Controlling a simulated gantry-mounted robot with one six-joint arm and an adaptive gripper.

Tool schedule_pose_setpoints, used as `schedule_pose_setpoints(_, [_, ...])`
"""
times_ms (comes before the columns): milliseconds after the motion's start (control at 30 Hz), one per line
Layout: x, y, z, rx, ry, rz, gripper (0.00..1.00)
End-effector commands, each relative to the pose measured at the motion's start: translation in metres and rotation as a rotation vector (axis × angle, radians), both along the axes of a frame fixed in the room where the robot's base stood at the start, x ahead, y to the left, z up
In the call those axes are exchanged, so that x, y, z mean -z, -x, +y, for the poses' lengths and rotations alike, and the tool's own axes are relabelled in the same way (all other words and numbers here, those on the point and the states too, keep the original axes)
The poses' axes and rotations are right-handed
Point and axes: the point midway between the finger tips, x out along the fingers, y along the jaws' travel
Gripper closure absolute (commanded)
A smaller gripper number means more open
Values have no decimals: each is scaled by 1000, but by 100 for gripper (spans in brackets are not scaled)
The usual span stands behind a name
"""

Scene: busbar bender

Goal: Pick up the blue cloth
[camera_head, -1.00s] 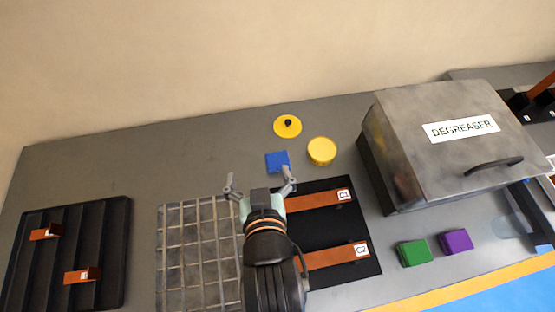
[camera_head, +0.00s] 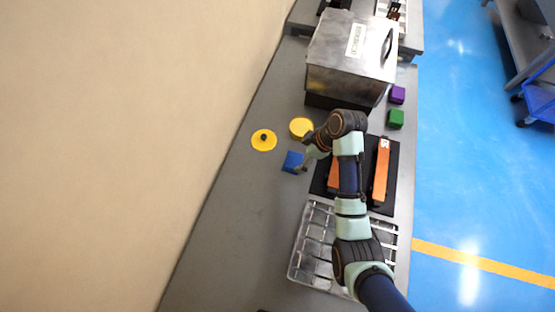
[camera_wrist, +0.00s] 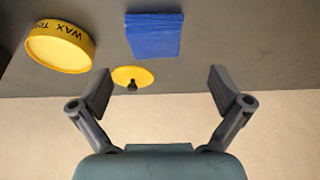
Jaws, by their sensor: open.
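The blue cloth (camera_head: 292,162) is a small flat square on the grey bench, beside the black mat. In the wrist view the blue cloth (camera_wrist: 153,36) lies flat, above and between the two fingers, with nothing on it. My gripper (camera_wrist: 162,90) is open and empty, its fingers wide apart. In the head view my gripper (camera_head: 306,156) is close beside the cloth, partly hidden by my arm; I cannot tell its height above the bench.
A yellow wax tin (camera_head: 301,127) and a yellow lid with a black knob (camera_head: 264,140) are near the cloth. The black mat (camera_head: 384,207) holds copper bars. The degreaser box (camera_head: 350,60), green block (camera_head: 395,118), purple block (camera_head: 397,94) and wire rack (camera_head: 300,262) stand around.

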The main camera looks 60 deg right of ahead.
Motion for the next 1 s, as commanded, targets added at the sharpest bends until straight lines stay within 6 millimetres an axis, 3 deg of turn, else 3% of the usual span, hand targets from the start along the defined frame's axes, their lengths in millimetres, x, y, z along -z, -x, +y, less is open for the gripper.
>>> schedule_pose_setpoints(133, [20,-7,2,0,-1,1,0])
schedule_pose_setpoints(300, [28,-11,1,1,0,1,0])
schedule_pose_setpoints(533, [65,-26,0,0,0,1,0])
schedule_pose_setpoints(833, [70,-29,1,1,2,1,0])
schedule_pose_setpoints(1000, [70,-29,1,2,2,1,28])
